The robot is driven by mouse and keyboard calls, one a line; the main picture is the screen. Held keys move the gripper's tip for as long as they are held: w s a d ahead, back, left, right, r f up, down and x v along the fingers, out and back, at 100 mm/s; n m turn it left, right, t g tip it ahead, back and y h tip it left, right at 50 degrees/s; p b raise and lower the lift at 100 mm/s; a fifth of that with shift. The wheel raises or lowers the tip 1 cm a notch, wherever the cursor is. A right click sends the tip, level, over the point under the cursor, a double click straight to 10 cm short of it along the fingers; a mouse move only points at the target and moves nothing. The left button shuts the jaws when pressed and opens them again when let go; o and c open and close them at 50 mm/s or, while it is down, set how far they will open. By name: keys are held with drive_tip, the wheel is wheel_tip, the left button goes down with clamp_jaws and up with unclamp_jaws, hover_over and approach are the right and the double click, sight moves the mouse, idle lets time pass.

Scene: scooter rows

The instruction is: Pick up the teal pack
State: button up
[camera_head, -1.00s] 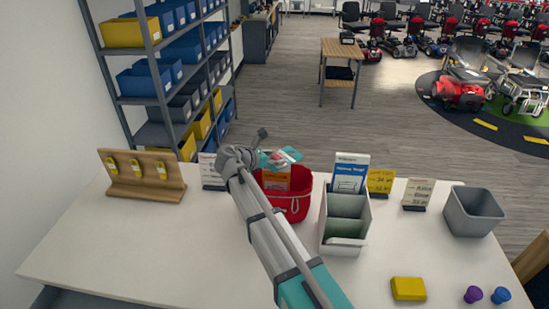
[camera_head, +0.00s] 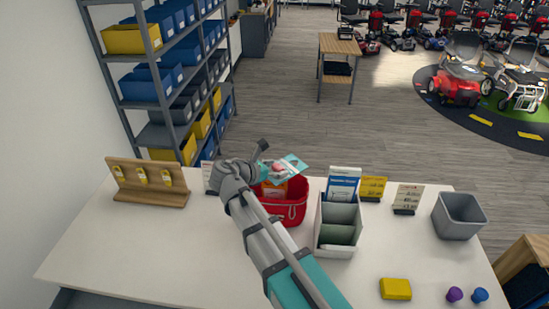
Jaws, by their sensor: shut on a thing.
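The teal pack (camera_head: 291,165) is a flat, partly clear packet with teal edges and a pinkish item inside. It is held in the air above the red basket (camera_head: 290,207), tilted, at the far end of my arm. My gripper (camera_head: 267,169) is shut on the pack at its left side; the fingertips are small and partly hidden. An orange card or pack (camera_head: 273,190) stands in the red basket below, partly covered by my arm.
A white divided bin (camera_head: 337,230) with a blue-white leaflet (camera_head: 343,183) stands right of the basket. Sign cards, a grey bin (camera_head: 459,215), a yellow block (camera_head: 395,289) and two knobs are further right. A wooden hook board (camera_head: 147,182) stands left. The table's left front is clear.

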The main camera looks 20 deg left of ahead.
sight(277, 180)
drive_tip(key=shift+s+d+r+p, duration=0.15)
drive_tip(key=shift+s+d+r, duration=0.05)
drive_tip(key=shift+s, duration=0.25)
drive_tip(key=shift+s+d+r+p, duration=0.1)
drive_tip(key=shift+s+d+r, duration=0.15)
drive_tip(key=shift+s, duration=0.2)
drive_tip(key=shift+s+d+r+p, duration=0.15)
drive_tip(key=shift+s+r, duration=0.05)
drive_tip(key=shift+s, duration=0.25)
drive_tip(key=shift+f, duration=0.1)
wheel_tip(277, 180, down, 14)
drive_tip(key=b, duration=1.4)
drive_tip(key=shift+a, duration=0.1)
